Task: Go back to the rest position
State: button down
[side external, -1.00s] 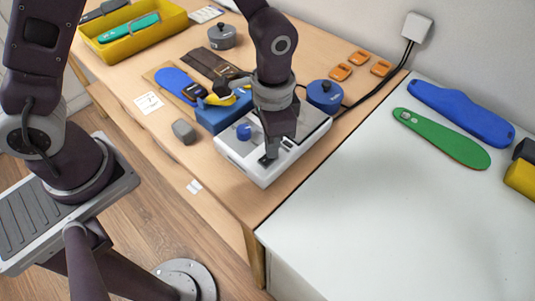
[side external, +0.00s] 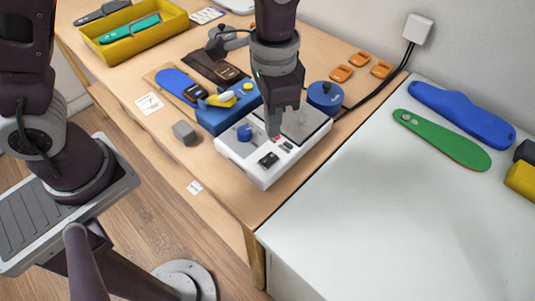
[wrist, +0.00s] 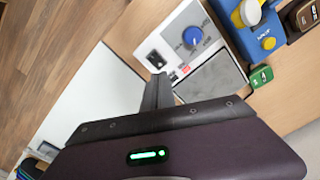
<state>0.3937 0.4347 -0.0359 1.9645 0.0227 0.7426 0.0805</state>
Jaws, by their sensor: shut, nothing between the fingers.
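My gripper (side external: 276,132) is shut and empty, pointing down above the white machine in the side external view. In the wrist view its fingers (wrist: 157,92) show as a dark closed bar over the machine's edge. The white machine (side external: 236,158) stands at the front right of the wooden bench. It has a blue knob (side external: 244,132), a black rocker switch (side external: 268,160), a small red light (side external: 278,138) and a dark grey plate (side external: 312,124). The wrist view also shows the blue knob (wrist: 192,36). Part of the machine is hidden behind the gripper.
A blue block (side external: 214,120) with a yellow part sits left of the machine, and a round blue pot (side external: 325,95) behind it. A yellow bin (side external: 140,43) holds insoles at the back left. Green (side external: 450,140) and blue (side external: 460,110) insoles lie on the mostly clear white table (side external: 380,220).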

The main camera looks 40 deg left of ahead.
jog(key=s+a+r+n+t, duration=0.3)
jog(key=s+a+r, duration=0.3)
jog(key=a+r, duration=0.45)
jog(key=s+a+r+n+t, duration=0.2)
jog(key=s+a+r+n, duration=0.1)
jog(key=s, duration=0.6)
jog(key=shift+s+a+r+t, duration=0.2)
jog(key=shift+r+t, duration=0.1)
jog(key=shift+r, duration=0.05)
